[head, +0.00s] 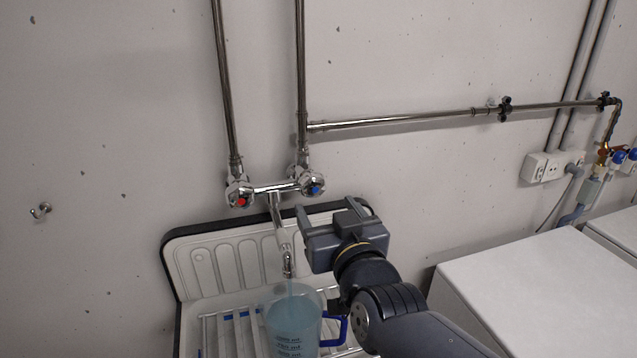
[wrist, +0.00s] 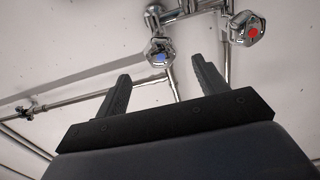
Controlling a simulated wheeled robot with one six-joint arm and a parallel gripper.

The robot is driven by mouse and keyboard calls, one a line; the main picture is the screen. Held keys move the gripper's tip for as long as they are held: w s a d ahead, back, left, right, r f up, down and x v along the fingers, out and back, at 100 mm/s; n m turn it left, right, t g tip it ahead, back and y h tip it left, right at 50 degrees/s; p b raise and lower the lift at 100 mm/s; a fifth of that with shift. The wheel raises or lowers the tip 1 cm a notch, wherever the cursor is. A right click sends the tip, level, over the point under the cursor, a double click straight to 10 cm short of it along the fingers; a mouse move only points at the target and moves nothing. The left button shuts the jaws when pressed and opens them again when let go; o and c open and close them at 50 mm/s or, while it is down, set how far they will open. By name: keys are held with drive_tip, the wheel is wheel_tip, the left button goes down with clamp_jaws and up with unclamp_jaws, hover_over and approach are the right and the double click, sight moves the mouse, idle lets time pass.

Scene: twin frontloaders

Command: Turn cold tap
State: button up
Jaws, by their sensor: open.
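The cold tap (head: 313,185) is a chrome knob with a blue cap, on the right of the wall mixer. It also shows in the wrist view (wrist: 159,54), beyond and between my two fingers. The hot tap (head: 240,192) has a red cap and shows at upper right in the wrist view (wrist: 245,29). My gripper (head: 328,211) is open and empty, just below and right of the cold tap in the head view. In the wrist view the fingers (wrist: 161,82) stand apart, with no visible contact with the knob.
The chrome spout (head: 281,235) hangs between the taps. A bluish measuring jug (head: 290,322) with a blue handle stands below it on a rack in the pale sink (head: 200,262). White machines (head: 530,290) stand at right. Pipes (head: 224,80) run up the wall.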

sight(315, 191)
drive_tip(key=shift+p+x, duration=0.75)
drive_tip(key=shift+x, duration=3.6)
drive_tip(key=shift+f, duration=0.1)
drive_tip(key=shift+c, duration=0.2)
drive_tip(key=c, duration=1)
drive_tip(key=shift+o, duration=0.2)
drive_tip(key=shift+f+m+b, duration=0.2)
drive_tip(key=shift+m+b, duration=0.4)
drive_tip(key=shift+b, duration=0.65)
drive_tip(key=shift+s+m+b, duration=0.1)
drive_tip(key=shift+m+b, duration=0.5)
drive_tip(key=shift+b, duration=0.15)
drive_tip(key=shift+a+r+m, duration=0.1)
drive_tip(key=shift+r+m, duration=0.1)
drive_tip(key=shift+m, duration=0.1)
drive_tip(key=o, duration=1)
